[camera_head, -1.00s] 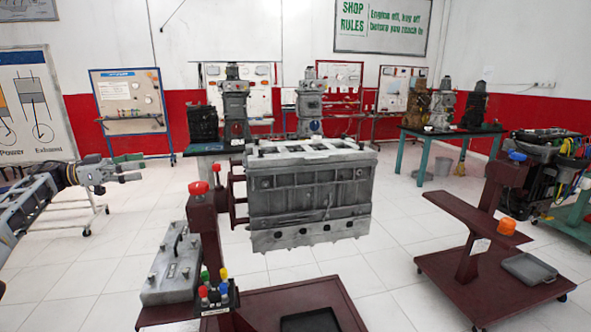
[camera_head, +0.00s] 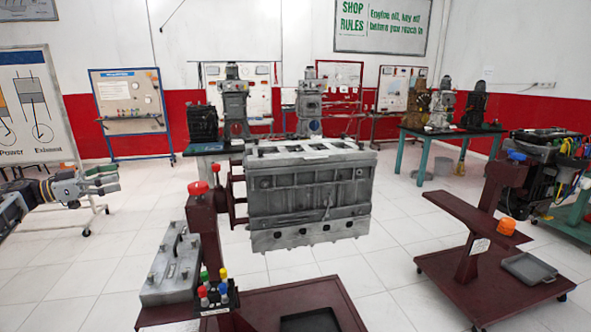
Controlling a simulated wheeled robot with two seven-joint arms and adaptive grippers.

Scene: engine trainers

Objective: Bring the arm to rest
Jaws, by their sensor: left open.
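My left gripper (camera_head: 108,181) is at the left of the head view, held out in the air with its two fingers apart. It is open and nothing shows between the fingers. It is to the left of the grey engine block (camera_head: 308,195), well apart from it. The block is held on a dark red stand (camera_head: 205,228). My right arm and gripper are not in view.
A second red stand (camera_head: 465,215) with an orange knob is at the right. White tiled floor is free between the stands.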

